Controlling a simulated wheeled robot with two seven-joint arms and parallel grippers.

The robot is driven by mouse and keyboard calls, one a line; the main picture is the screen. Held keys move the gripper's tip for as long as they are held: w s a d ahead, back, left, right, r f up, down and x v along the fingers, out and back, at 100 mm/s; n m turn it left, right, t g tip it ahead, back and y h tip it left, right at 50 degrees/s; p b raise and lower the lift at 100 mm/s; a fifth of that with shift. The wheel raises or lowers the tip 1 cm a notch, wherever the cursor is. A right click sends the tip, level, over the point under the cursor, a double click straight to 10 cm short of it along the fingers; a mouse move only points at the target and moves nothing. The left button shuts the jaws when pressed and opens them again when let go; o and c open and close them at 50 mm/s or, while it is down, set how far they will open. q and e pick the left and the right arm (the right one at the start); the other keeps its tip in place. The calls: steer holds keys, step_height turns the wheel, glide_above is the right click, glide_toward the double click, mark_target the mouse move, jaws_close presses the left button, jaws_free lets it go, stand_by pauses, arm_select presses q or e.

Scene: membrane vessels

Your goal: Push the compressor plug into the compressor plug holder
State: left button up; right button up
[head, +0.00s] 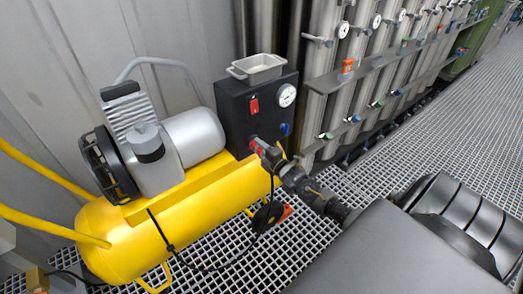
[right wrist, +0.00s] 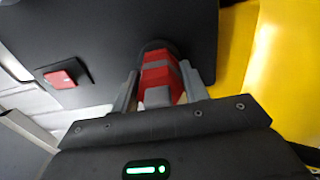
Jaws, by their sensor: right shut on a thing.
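The compressor plug is a red and grey piece (right wrist: 161,74) between the fingers of my right gripper (right wrist: 162,88). In the head view its red part (head: 256,146) shows at the lower front of the black control box (head: 234,118). My right gripper (head: 267,153) is shut on it there, reaching in from the lower right. A dark round ring (right wrist: 154,45) on the black panel, apparently the plug holder, sits right at the plug's far end. How deep the plug is inside it I cannot tell. My left gripper is not in view.
The yellow compressor tank (head: 175,228) carries the motor and the black box, with a red switch (head: 254,105), gauge (head: 287,95) and blue knob (head: 285,129). A black cable (head: 200,268) hangs by an orange-black piece (head: 284,212). Steel membrane vessels (head: 322,60) stand right; grating floor is open.

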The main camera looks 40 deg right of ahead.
steer(key=shift+w, duration=0.1)
steer(key=o, duration=1.4)
steer(key=shift+c, duration=0.2)
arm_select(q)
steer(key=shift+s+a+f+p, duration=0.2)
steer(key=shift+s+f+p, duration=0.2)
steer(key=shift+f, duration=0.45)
arm_select(e)
steer(key=s, duration=1)
steer(key=shift+s, duration=0.4)
steer(key=shift+a, duration=0.1)
